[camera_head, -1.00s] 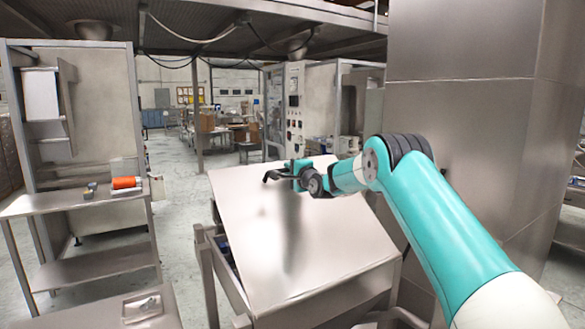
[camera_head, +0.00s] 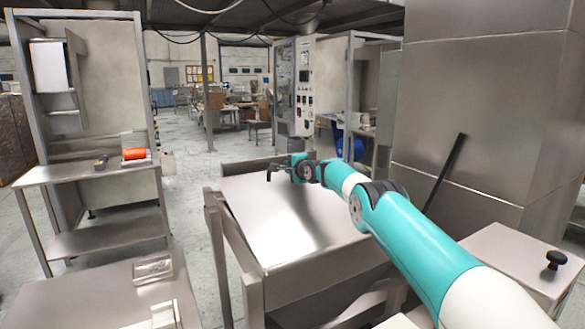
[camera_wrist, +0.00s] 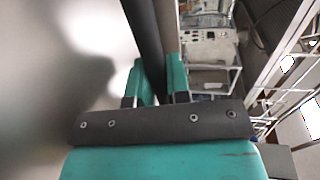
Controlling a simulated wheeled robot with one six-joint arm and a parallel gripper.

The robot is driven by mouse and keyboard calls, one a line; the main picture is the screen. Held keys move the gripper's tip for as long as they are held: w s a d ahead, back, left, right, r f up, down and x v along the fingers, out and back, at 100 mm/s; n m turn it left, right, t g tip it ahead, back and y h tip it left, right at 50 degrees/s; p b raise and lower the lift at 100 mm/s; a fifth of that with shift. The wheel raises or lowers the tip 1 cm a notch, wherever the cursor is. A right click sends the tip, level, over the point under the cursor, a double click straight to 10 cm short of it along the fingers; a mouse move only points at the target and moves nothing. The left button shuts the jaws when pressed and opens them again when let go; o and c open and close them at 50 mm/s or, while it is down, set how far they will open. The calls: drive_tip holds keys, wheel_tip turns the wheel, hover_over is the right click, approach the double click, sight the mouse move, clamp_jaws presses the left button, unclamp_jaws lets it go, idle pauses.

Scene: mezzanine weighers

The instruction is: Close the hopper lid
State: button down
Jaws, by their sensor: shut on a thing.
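The hopper lid (camera_head: 262,222) is a large plain steel panel in the middle of the head view. It lies at a low slant over the hopper's steel frame (camera_head: 235,245). I cannot tell whether it touches the rim all round. My gripper (camera_head: 283,171) is at the lid's far edge. In the wrist view my gripper (camera_wrist: 157,82) has its teal fingers on both sides of a dark bar handle (camera_wrist: 146,35) and is shut on it. The lid's blurred grey face (camera_wrist: 50,60) fills the left of that view. The hopper's inside is hidden.
A steel bench (camera_head: 95,172) with an orange roll (camera_head: 134,154) stands at left. A low steel surface (camera_head: 110,290) is at front left. A steel cabinet with a black knob (camera_head: 555,260) and a large steel column (camera_head: 490,110) are at right. Open floor lies behind left.

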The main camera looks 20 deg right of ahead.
drive_tip(key=shift+w+f+b, duration=0.2)
drive_tip(key=shift+f+b, duration=0.35)
drive_tip(key=shift+f, duration=0.35)
drive_tip(key=c, duration=1.1)
unclamp_jaws()
drive_tip(key=shift+a, duration=0.1)
